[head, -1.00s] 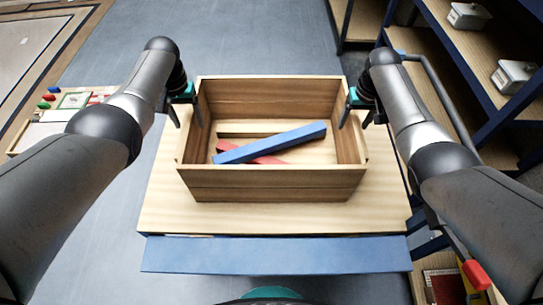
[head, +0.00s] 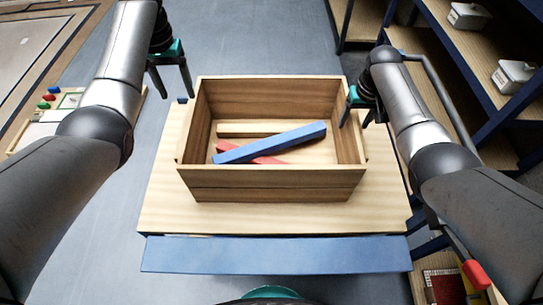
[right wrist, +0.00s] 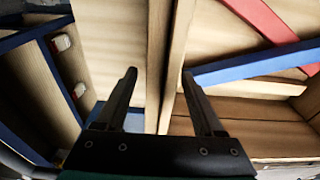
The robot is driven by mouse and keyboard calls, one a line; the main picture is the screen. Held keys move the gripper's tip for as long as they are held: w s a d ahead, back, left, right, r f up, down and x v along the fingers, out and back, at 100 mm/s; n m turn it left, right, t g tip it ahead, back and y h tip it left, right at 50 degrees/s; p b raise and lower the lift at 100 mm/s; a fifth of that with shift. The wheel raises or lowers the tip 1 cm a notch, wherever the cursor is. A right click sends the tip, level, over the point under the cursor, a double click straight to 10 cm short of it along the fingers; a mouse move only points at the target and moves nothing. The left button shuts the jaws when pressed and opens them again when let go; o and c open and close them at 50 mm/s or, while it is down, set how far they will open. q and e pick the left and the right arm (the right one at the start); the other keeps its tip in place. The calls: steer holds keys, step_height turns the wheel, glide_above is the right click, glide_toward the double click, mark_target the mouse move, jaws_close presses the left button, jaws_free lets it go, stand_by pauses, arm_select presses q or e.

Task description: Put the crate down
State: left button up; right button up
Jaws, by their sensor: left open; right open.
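The wooden crate (head: 272,185) rests on a wooden table top (head: 165,212) in the head view. A blue bar (head: 275,142), a red bar (head: 250,152) and a plain wooden bar (head: 255,130) lie inside it. My left gripper (head: 173,90) is open and empty, up and to the left of the crate, apart from it. My right gripper (head: 355,116) is open at the crate's right wall. In the right wrist view its fingers (right wrist: 163,95) stand on either side of the crate's wall edge (right wrist: 172,70); I cannot tell whether they touch it.
A blue-framed shelf rack (head: 470,70) with small white containers stands at the right. A board with coloured pieces (head: 45,120) is at the left. A blue front edge (head: 275,254) borders the table. Bare table top lies in front of the crate.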

step_height(320, 180, up, 12)
steer(key=s, duration=0.1)
steer(key=shift+s+f, duration=0.2)
stand_by(0.7)
